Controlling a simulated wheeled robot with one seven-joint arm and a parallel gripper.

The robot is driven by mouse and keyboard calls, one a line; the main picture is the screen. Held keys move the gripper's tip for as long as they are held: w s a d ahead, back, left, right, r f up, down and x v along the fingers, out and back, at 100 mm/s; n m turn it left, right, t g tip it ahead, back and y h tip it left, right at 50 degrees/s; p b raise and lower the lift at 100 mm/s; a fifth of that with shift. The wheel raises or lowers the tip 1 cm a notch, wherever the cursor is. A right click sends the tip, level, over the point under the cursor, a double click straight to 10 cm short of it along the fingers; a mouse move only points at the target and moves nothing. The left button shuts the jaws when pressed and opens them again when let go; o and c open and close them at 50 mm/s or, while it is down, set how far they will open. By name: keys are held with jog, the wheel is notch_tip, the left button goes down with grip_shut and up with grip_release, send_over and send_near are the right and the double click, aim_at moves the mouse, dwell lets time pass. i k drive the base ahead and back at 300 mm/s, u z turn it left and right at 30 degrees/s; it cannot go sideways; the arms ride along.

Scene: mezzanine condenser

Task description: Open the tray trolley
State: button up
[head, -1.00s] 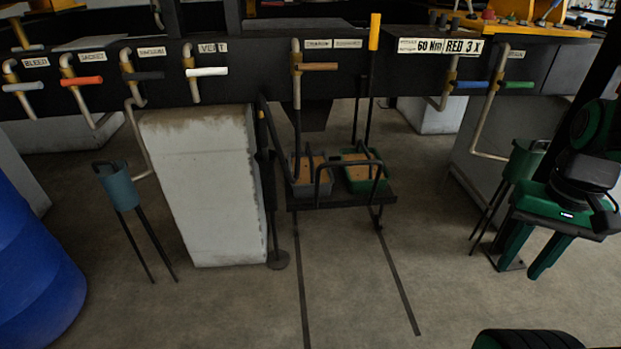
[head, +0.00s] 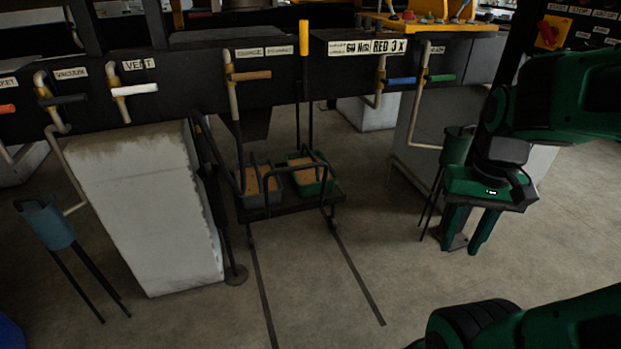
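The tray trolley (head: 290,206) is a low black platform under the dark bench, at the head of two dark floor rails. A black bar handle (head: 297,169) rises at its front. A grey tray (head: 262,197) and a green tray (head: 318,187), both with tan contents, sit on it. My green gripper (head: 462,248) hangs at the right, fingers pointing down and spread apart with nothing between them. It is well to the right of the trolley and not touching it.
Floor rails (head: 352,268) run forward over clear floor. A pale concrete block (head: 150,210) stands left of the trolley. Funnels on thin legs stand at left (head: 47,225) and behind my gripper (head: 456,146). Coloured valve handles (head: 250,76) line the bench front.

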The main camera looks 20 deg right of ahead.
aim_at(291, 203)
jog(key=k, duration=0.55)
jog(key=z, duration=0.3)
jog(key=i, duration=1.65)
jog(key=u, duration=0.3)
